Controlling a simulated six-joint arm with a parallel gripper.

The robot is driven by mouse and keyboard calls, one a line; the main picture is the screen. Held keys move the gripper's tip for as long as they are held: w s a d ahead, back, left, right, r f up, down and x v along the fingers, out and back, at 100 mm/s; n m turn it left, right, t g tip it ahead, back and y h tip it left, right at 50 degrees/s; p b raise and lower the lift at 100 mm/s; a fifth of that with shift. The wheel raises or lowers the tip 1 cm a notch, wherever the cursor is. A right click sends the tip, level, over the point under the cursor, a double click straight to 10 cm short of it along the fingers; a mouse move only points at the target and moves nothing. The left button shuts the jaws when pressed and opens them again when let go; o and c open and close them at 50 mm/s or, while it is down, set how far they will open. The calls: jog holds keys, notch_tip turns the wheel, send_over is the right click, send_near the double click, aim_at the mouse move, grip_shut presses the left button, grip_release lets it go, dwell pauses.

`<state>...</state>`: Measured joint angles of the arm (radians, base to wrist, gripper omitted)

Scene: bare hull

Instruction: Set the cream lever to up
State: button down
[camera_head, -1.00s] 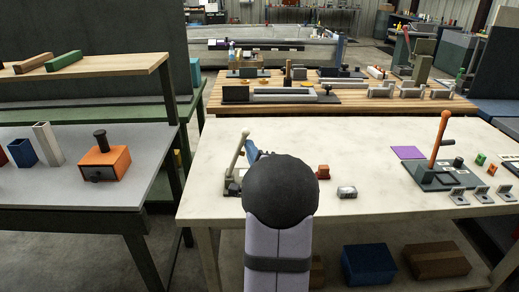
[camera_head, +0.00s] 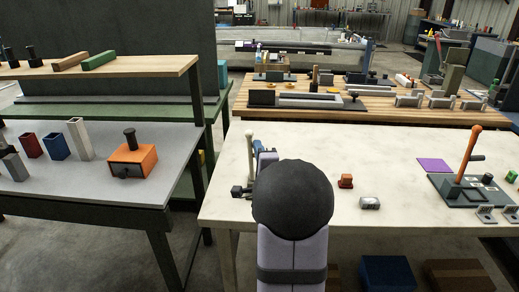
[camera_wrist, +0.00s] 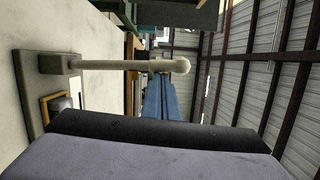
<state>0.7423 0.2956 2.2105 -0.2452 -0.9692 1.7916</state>
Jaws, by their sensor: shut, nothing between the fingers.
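The cream lever (camera_head: 251,150) stands near the left end of the pale table and looks about upright in the head view. In the wrist view the cream lever (camera_wrist: 120,65) runs out from its grey base plate (camera_wrist: 30,85) to a round knob. My gripper (camera_wrist: 160,85) is shut, its blue fingers beside the lever just below the knob. They look very close to it, but contact is unclear. In the head view my gripper (camera_head: 262,150) shows as a blue piece right of the lever. My dark arm link hides most of the base.
An orange-handled lever (camera_head: 468,153) stands on a dark plate at the right. An orange box (camera_head: 132,160) sits on the left table.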

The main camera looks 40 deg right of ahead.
jog(key=shift+s, duration=0.15)
jog(key=b+v, duration=0.1)
jog(key=v, duration=0.8)
jog(key=shift+s+a, duration=0.3)
